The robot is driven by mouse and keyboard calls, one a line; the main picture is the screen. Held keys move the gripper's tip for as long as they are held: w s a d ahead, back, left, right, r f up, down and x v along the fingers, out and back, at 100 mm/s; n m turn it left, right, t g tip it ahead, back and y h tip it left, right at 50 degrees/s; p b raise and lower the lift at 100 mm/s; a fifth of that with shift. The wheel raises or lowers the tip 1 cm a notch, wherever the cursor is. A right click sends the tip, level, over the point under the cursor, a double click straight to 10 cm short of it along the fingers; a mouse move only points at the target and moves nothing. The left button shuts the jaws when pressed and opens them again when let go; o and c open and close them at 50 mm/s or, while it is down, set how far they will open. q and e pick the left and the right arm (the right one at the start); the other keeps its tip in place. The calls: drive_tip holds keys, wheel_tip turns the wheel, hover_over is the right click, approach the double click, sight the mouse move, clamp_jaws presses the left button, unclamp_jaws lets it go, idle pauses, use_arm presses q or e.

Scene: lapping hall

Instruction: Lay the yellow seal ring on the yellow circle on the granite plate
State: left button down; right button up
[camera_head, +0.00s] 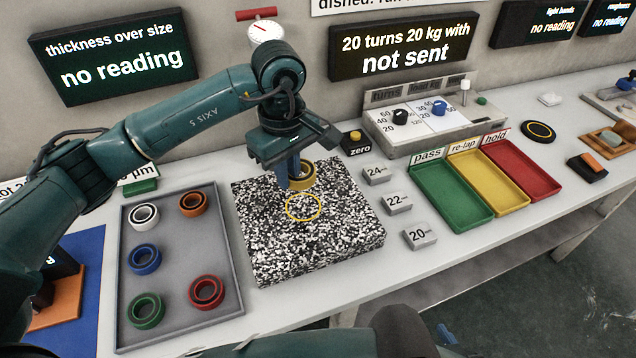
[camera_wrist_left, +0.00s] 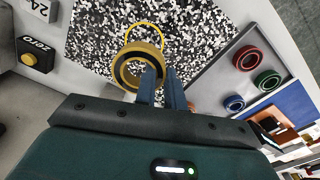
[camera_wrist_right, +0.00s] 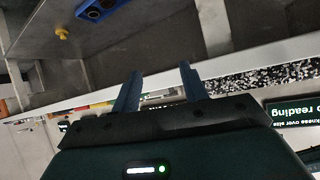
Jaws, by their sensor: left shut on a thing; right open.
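The yellow seal ring (camera_head: 303,177) is held by my left gripper (camera_head: 292,178) above the speckled granite plate (camera_head: 262,243). In the left wrist view, the fingers (camera_wrist_left: 166,85) pinch one side of the ring's wall, and the ring (camera_wrist_left: 124,72) hides part of the yellow circle (camera_wrist_left: 158,30). In the head view the yellow circle (camera_head: 304,219) shows on the plate, nearer the front than the ring. The exact gap between ring and plate is hard to tell. My right gripper (camera_wrist_right: 160,84) is open and empty, low beside the table's edge.
A grey tray (camera_head: 180,270) left of the plate holds white, orange, blue, green and red rings. Marked blocks (camera_head: 397,203) stand right of the plate, with green (camera_head: 445,195), yellow and red trays beyond. A zero button (camera_head: 355,140) and dial gauge (camera_head: 266,32) are behind.

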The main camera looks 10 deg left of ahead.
sight(296, 214)
use_arm(q)
drive_tip(key=shift+w+d+r+n+p, duration=0.1)
drive_tip(key=shift+d+r+n+p, duration=0.2)
drive_tip(key=shift+n, duration=0.25)
drive_tip(key=shift+d+r+n+p, duration=0.1)
drive_tip(key=shift+r+n+p, duration=0.1)
drive_tip(key=shift+r+n, duration=0.3)
drive_tip(key=shift+n, duration=0.35)
wheel_tip(296, 214, down, 10)
drive_tip(key=shift+r+p, duration=0.2)
drive_tip(key=shift+p, duration=0.6)
drive_tip(key=shift+w+f, duration=0.1)
drive_tip(key=shift+f, duration=0.2)
drive_tip(key=shift+f, duration=0.1)
drive_tip(key=shift+f+b, duration=0.15)
drive_tip(key=shift+b, duration=0.15)
drive_tip(key=c, duration=1.5)
unclamp_jaws()
